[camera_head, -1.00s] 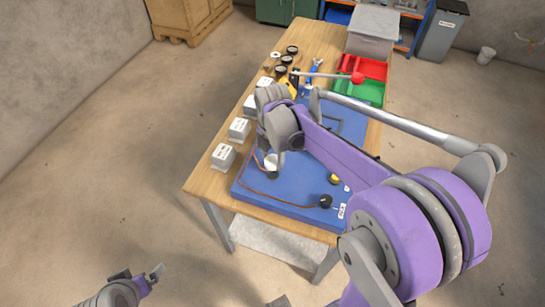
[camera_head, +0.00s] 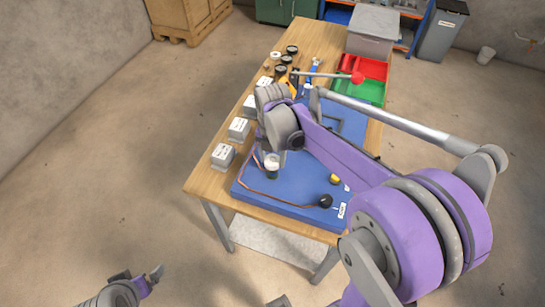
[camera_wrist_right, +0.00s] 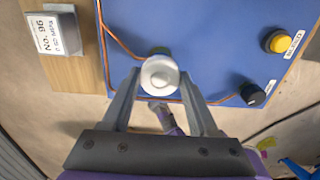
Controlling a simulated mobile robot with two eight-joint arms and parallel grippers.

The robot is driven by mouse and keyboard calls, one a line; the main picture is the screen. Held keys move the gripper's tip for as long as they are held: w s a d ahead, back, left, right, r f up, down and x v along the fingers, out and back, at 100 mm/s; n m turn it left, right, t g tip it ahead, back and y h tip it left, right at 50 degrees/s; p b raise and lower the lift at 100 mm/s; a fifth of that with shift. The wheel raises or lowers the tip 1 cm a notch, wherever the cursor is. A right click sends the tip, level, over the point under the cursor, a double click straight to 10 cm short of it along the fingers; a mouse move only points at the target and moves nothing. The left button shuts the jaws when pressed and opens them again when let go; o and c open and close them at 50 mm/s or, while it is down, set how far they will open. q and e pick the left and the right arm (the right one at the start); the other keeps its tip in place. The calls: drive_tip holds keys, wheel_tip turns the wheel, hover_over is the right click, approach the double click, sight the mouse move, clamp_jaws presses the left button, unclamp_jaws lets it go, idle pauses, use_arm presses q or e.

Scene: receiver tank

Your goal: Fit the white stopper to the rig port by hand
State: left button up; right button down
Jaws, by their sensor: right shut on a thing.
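The white stopper (camera_wrist_right: 160,74) is a round cap between my right gripper's fingertips (camera_wrist_right: 160,80), which are shut on it. In the head view the stopper (camera_head: 271,159) shows beside the right gripper (camera_head: 268,150). A dark green port (camera_head: 271,173) shows just under it on the blue rig board (camera_head: 290,185). In the wrist view the port (camera_wrist_right: 158,51) is mostly hidden behind the stopper. The two overlap; I cannot tell whether the stopper is seated or just above. My left gripper (camera_head: 140,277) is open and empty, low at the left, away from the table.
A copper line (camera_head: 262,190) runs to a black knob (camera_head: 325,201); a yellow button (camera_head: 335,178) is nearby. Labelled grey boxes (camera_head: 222,157) line the left table edge. A red tray (camera_head: 366,67) and green tray (camera_head: 370,91) stand farther back.

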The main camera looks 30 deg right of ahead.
drive_tip(key=shift+f+b, duration=0.3)
drive_tip(key=shift+f, duration=0.15)
idle(0.5)
